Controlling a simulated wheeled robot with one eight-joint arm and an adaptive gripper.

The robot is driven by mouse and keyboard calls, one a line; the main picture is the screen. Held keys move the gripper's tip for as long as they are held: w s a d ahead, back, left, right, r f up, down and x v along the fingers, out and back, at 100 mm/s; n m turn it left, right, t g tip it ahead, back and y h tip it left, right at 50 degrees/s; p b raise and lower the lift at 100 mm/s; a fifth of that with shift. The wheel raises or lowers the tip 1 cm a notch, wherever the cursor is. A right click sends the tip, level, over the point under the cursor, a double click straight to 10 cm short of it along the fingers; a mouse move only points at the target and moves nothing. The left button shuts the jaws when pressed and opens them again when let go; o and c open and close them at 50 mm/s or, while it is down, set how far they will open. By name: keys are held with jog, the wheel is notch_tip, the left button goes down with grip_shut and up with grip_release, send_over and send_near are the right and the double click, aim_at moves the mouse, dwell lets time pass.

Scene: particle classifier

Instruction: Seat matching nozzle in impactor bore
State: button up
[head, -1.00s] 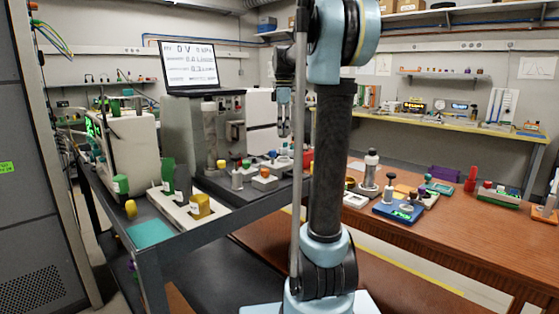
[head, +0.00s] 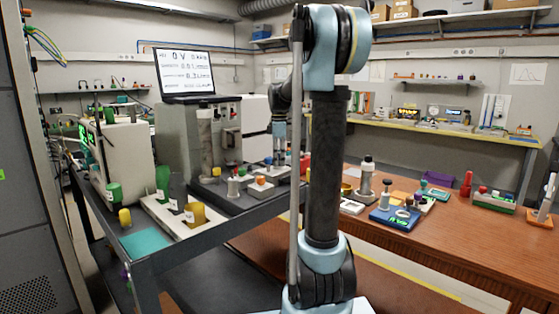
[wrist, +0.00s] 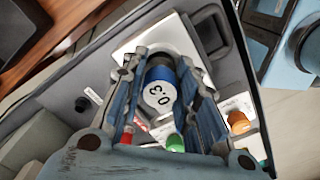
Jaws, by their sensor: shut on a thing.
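A blue nozzle with a white round face marked 0.3 (wrist: 160,92) sits between my two fingers in the wrist view. My gripper (wrist: 163,110) is shut on it. In the head view my gripper (head: 279,133) is small and hangs over the right part of the cart top, partly behind my own arm. Small blocks with coloured tops (head: 262,182) stand below and left of it. In the wrist view red (wrist: 127,134), green (wrist: 175,142) and orange (wrist: 238,122) caps show near the fingers. I cannot make out which part is the impactor bore.
The dark cart (head: 200,238) carries a grey instrument (head: 178,125) with a laptop (head: 187,72) on top, and a white rack (head: 172,212) at the front. A brown bench (head: 450,235) with several small devices stands to the right.

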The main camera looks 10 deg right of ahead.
jog(key=o, duration=1.1)
notch_tip(320, 180, up, 12)
jog(key=shift+r, duration=0.1)
jog(key=s+f+m, duration=0.5)
jog(key=s+f, duration=0.5)
jog(key=s, duration=0.1)
jog(key=s+f+m+t, duration=0.1)
jog(key=s+f+m, duration=0.4)
jog(key=s+f, duration=0.5)
jog(key=s+f+m+t, duration=0.1)
jog(key=s+f+m, duration=0.5)
jog(key=s+f, duration=0.4)
jog(key=shift+s+d+f, duration=0.1)
jog(key=shift+s+f, duration=0.1)
jog(key=shift+s, duration=0.75)
jog(key=shift+s+d+f, duration=0.1)
jog(key=shift+s+f, duration=0.05)
jog(key=shift+s, duration=0.75)
